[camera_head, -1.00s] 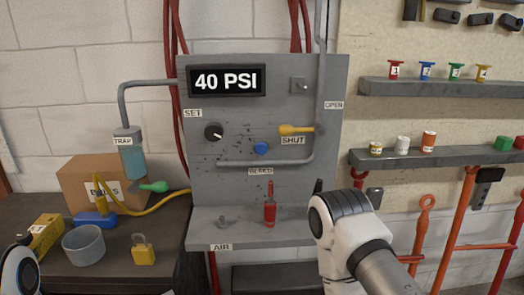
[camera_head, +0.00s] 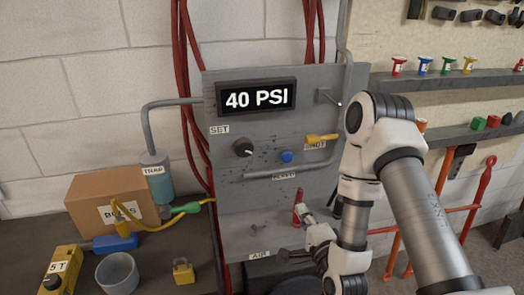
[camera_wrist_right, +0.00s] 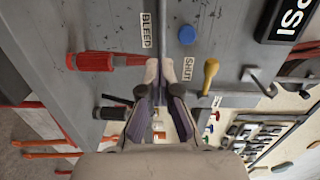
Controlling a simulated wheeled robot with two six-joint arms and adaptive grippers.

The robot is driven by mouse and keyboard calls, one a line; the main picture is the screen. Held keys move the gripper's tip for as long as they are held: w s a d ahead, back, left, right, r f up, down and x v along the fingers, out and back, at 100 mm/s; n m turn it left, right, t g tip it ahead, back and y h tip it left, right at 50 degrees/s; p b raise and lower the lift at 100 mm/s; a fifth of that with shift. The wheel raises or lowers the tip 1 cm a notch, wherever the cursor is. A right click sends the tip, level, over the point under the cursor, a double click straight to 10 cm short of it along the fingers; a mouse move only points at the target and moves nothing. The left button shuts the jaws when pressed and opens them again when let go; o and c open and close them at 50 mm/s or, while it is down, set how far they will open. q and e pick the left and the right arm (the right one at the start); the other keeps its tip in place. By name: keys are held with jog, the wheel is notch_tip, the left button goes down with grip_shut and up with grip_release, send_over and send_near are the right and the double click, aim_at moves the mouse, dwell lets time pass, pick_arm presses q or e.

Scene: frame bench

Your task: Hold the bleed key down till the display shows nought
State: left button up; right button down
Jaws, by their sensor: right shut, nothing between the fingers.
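The display (camera_head: 256,98) on the grey panel reads 40 PSI; its edge also shows in the right wrist view (camera_wrist_right: 290,20). The blue round key (camera_head: 286,157) sits below it, just above the BLEED label, and stands clear in the right wrist view (camera_wrist_right: 187,35). My right gripper (camera_head: 304,209) is low in front of the panel, below the key, beside the red-handled tool. In the right wrist view its fingertips (camera_wrist_right: 160,66) are together and empty, apart from the key. My left gripper is out of view.
A yellow lever (camera_head: 322,138) by the SHUT label is right of the key, and a black knob (camera_head: 243,147) is left. The red-handled tool (camera_wrist_right: 95,62) stands close to my gripper. A pipe (camera_head: 270,174) runs under the key. A padlock (camera_head: 183,271) lies on the left bench.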

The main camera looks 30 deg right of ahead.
notch_tip(320, 180, up, 5)
jog(key=h+p, duration=0.1)
pick_arm(q)
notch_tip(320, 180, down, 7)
jog(key=b, duration=1)
pick_arm(e)
jog(key=p, duration=0.2)
send_near(288, 158)
jog(key=shift+m+t, duration=0.3)
jog(key=p+x, duration=0.2)
jog(key=x, duration=0.4)
jog(key=shift+w+d+f, duration=0.1)
jog(key=shift+w+f+p, duration=0.15)
jog(key=shift+w+p, duration=0.15)
jog(key=shift+w, duration=0.2)
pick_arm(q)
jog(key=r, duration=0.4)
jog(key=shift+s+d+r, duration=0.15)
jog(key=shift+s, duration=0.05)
